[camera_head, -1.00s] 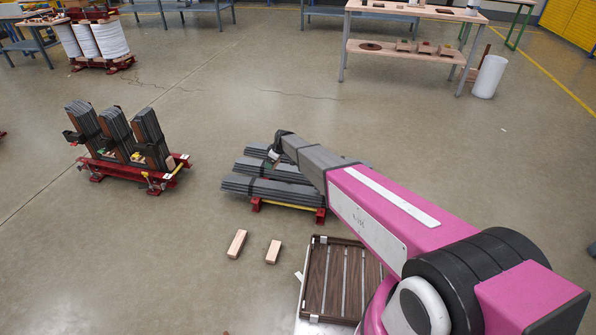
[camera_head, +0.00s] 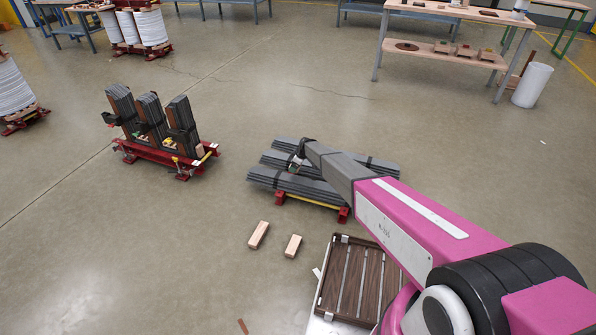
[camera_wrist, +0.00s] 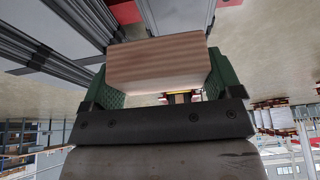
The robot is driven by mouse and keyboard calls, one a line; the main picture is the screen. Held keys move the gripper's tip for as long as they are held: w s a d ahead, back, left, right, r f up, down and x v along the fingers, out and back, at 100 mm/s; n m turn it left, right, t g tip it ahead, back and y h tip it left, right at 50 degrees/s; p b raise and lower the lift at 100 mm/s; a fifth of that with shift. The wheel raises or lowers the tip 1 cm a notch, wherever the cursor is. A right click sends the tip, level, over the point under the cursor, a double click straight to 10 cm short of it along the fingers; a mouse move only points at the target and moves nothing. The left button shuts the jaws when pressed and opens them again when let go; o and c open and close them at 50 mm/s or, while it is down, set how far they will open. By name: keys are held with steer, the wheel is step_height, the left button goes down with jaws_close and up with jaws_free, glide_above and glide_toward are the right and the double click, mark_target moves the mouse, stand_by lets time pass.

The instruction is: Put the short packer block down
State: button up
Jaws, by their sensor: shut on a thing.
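In the wrist view my gripper (camera_wrist: 160,78) is shut on a pale wooden block (camera_wrist: 155,60), with a green finger at each end of it. The block is held crosswise, and I take it for the short packer block. In the head view the end of my arm (camera_head: 303,152) is over the far-left part of the grey lamination stacks (camera_head: 285,184). The block itself cannot be made out there. Whether it touches anything beneath is not visible.
Two loose wooden blocks (camera_head: 258,235) lie on the floor near a slatted brown pallet (camera_head: 345,285). A red-based core with three upright limbs (camera_head: 155,130) stands at the left. A work table (camera_head: 450,12) is at the back right. Floor between core and stacks is clear.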

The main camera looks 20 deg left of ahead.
mark_target(298, 174)
steer(key=shift+w+d+f, duration=0.15)
steer(key=shift+w+f, duration=0.2)
steer(key=shift+w, duration=0.2)
steer(key=shift+w+d+f, duration=0.1)
steer(key=shift+w+f, duration=0.2)
steer(key=shift+w, duration=0.2)
steer(key=shift+d+f, duration=0.1)
steer(key=shift+f, duration=1.85)
steer(key=shift+f, duration=0.15)
steer(key=o, duration=0.8)
